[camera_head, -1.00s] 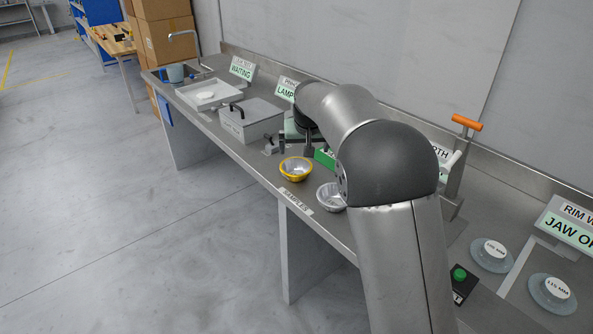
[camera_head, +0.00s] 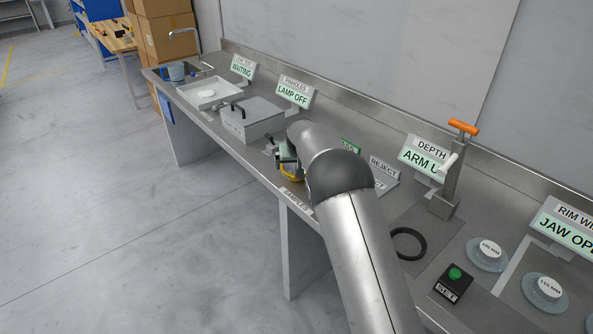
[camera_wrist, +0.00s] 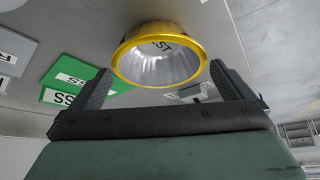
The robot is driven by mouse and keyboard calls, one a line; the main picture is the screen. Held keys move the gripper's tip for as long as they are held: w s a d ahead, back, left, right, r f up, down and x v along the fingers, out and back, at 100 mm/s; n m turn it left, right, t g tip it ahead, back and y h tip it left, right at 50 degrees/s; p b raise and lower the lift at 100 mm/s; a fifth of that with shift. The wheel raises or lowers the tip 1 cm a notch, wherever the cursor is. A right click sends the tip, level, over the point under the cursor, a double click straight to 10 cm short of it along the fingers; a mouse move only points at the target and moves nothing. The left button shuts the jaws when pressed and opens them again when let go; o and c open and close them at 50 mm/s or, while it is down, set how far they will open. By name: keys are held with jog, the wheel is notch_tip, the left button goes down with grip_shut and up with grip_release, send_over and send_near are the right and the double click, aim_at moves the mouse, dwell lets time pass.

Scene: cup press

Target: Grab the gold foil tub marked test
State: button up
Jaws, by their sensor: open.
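The gold foil tub (camera_wrist: 125,50) has a yellow-gold rim and a silver inside, with dark letters ending in "ST" partly visible in it. In the wrist view it sits upper middle, at the ends of my fingers. My gripper (camera_wrist: 160,72) is open, with one finger on each side of the tub's rim; I cannot tell whether either touches. In the head view only a yellow part of the tub (camera_head: 290,174) shows below my gripper (camera_head: 284,158), and my arm hides the rest.
A grey lidded box (camera_head: 250,120) with a black handle stands left of my gripper. A green PASS pad (camera_head: 350,146) and a REJECT area (camera_head: 383,170) lie right. The depth press (camera_head: 447,185) stands further right, with a black ring (camera_head: 408,243) before it.

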jog(key=p+x, duration=0.1)
jog(key=x, duration=0.3)
jog(key=shift+w, duration=0.15)
jog(key=c, duration=0.9)
jog(key=shift+r, duration=0.1)
